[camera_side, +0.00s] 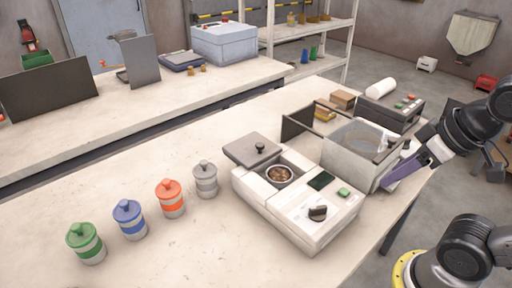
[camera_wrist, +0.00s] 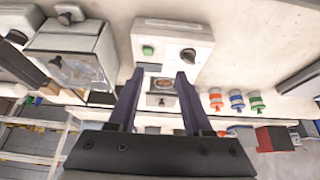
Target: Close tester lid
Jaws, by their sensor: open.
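The tester (camera_side: 300,203) is a white box on the table with a dark screen, a green button and a black knob. Its round well (camera_side: 279,175) is uncovered and holds brown pellets. The grey tester lid (camera_side: 240,152) with a black knob is open, off the far left side of the well. My gripper (camera_side: 389,184) is open and empty, to the right of the tester beside the clear-sided bin.
Several jars with coloured bands, including an orange one (camera_side: 170,198), stand left of the tester.

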